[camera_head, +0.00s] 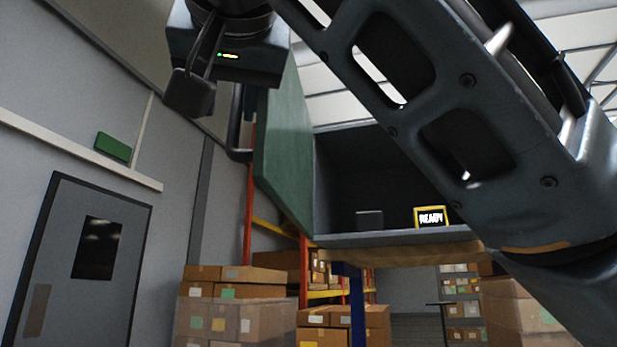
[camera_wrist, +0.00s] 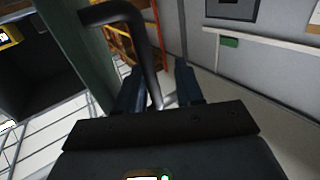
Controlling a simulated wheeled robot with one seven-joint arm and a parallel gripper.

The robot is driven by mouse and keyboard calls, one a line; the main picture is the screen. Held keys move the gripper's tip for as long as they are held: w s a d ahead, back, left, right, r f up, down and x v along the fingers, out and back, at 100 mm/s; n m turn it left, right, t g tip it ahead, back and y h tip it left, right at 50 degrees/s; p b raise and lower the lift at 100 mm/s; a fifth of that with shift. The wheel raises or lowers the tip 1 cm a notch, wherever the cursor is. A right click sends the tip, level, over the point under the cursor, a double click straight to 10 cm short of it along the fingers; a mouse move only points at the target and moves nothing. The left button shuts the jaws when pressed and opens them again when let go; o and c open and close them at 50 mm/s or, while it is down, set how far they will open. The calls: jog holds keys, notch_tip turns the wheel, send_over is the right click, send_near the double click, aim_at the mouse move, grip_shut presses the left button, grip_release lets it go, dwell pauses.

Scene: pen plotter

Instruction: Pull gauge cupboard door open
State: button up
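The gauge cupboard (camera_head: 368,180) has its green door (camera_head: 285,150) swung wide open at its left side. A dark bar handle (camera_head: 238,125) is on the door's outer face. In the wrist view the handle (camera_wrist: 146,45) bends down toward the space between my gripper's fingers (camera_wrist: 159,75). The fingers stand apart, with a gap wider than the bar; contact is not clear. The head view shows my gripper (camera_head: 205,92) left of the door, one finger plain. Inside the cupboard are a yellow-framed "READY" display (camera_head: 431,217) and a small dark block (camera_head: 369,220).
My arm covers the upper right of the head view. Stacked cardboard boxes (camera_head: 235,315) and an orange rack (camera_head: 303,265) stand below and behind. A grey room door (camera_head: 80,265) and a green sign (camera_head: 113,147) are on the left wall. Space left of the cupboard door looks free.

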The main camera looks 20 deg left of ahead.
jog(key=b+v, duration=0.1)
jog(key=v, duration=0.6)
jog(key=shift+s+d, duration=0.15)
jog(key=shift+s, duration=0.2)
